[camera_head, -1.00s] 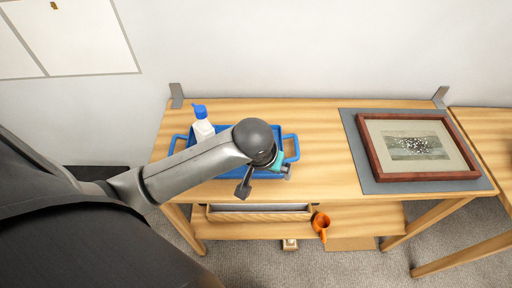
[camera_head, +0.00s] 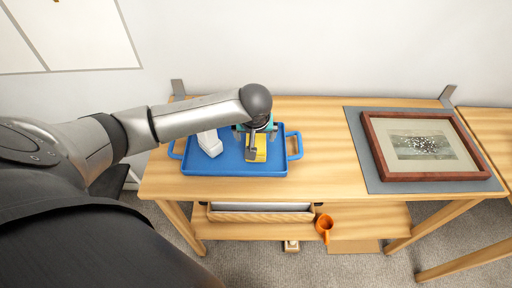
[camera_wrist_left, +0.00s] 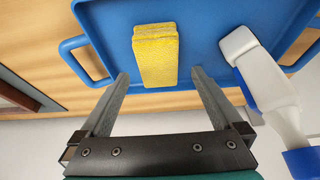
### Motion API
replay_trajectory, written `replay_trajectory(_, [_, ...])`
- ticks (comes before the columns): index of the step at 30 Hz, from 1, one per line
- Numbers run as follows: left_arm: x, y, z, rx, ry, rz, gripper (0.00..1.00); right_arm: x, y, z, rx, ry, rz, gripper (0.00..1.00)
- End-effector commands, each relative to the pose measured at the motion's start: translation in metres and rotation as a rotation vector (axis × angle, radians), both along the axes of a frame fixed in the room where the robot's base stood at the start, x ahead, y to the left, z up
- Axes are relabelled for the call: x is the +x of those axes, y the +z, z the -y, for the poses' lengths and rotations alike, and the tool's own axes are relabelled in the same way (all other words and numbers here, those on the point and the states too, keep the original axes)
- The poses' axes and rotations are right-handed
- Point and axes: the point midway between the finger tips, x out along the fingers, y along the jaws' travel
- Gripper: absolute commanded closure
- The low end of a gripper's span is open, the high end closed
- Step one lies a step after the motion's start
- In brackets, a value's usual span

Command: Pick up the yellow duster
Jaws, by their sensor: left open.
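The yellow duster (camera_head: 261,148) lies on the blue tray (camera_head: 220,166) on the wooden table. In the left wrist view the duster (camera_wrist_left: 156,58) is a folded yellow block on the tray floor, with the gripper's fingers on either side of its near end. My left gripper (camera_head: 251,152) is above the tray at the duster, open, with nothing between its fingers. In the left wrist view the open fingers (camera_wrist_left: 158,76) show clearly. In the head view the arm and gripper hide part of the duster. My right gripper is not in view.
A white bottle (camera_head: 209,142) stands on the tray left of the gripper; its blue top shows in the left wrist view (camera_wrist_left: 302,163). A framed picture (camera_head: 424,146) lies on a grey mat to the right.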

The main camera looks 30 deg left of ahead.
Motion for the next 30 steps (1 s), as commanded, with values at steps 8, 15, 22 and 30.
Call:
replay_trajectory(8, [0.007, -0.020, -0.003, 0.001, 0.000, 0.000, 0.00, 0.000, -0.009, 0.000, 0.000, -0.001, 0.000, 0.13])
replay_trajectory(15, [0.017, -0.052, -0.008, 0.000, 0.000, 0.000, 0.00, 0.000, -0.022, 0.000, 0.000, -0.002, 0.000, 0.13])
replay_trajectory(22, [0.020, -0.057, -0.009, 0.000, -0.003, 0.001, 0.00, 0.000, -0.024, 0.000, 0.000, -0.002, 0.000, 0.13])
replay_trajectory(30, [0.020, -0.057, -0.009, 0.000, -0.002, 0.001, 0.17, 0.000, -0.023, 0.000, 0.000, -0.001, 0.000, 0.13])
